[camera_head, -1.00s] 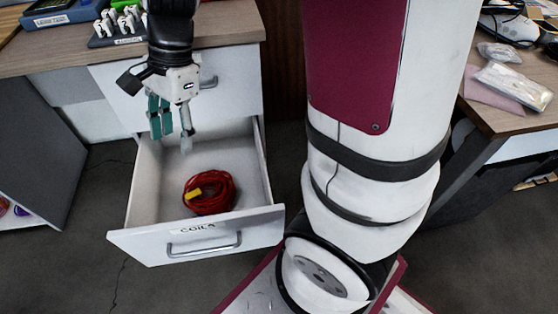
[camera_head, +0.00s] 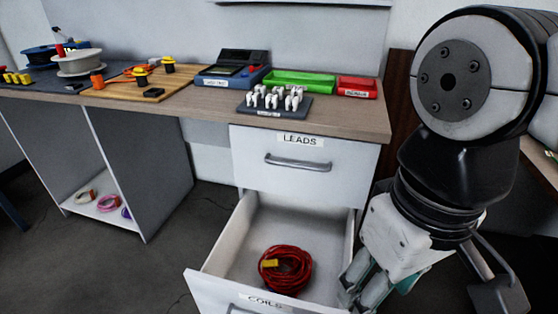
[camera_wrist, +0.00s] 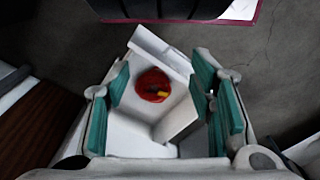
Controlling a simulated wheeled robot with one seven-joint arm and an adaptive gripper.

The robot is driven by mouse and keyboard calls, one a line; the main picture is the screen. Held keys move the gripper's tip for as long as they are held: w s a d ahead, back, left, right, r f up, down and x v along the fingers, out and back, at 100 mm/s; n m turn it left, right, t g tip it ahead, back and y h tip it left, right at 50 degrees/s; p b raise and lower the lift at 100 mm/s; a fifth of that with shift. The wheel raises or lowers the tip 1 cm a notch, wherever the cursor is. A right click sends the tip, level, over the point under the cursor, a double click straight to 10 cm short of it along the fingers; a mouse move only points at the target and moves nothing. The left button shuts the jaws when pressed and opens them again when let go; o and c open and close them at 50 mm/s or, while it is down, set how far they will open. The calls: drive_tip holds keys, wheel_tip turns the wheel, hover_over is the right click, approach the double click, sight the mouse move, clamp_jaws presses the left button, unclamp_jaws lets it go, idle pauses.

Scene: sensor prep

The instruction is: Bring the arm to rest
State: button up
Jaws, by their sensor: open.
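My gripper (camera_head: 362,284) is at the lower right of the head view, pointing down beside the open drawer's right side. In the wrist view its green-padded fingers (camera_wrist: 163,88) stand wide apart with nothing between them. The open lower drawer (camera_head: 222,248), labelled COILS, holds a red coiled cable (camera_head: 286,274) with a yellow tag. The wrist view also shows the coil (camera_wrist: 151,80) in the drawer, beyond the fingers. My arm covers the right part of the head view.
The upper drawer, labelled LEADS (camera_head: 300,160), is shut. The bench top (camera_head: 352,119) carries a rack of white clips (camera_head: 272,103), a green tray (camera_head: 300,84), a red bin (camera_head: 357,88) and a blue device (camera_head: 233,72). Open floor (camera_head: 180,250) lies left of the drawers.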

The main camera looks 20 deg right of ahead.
idle(0.8)
wheel_tip(320, 180, up, 27)
drive_tip(key=t+p, duration=0.3)
drive_tip(key=p, duration=2.2)
drive_tip(key=shift+d+t, duration=0.25)
drive_tip(key=shift+t, duration=0.15)
drive_tip(key=shift+w+r, duration=0.1)
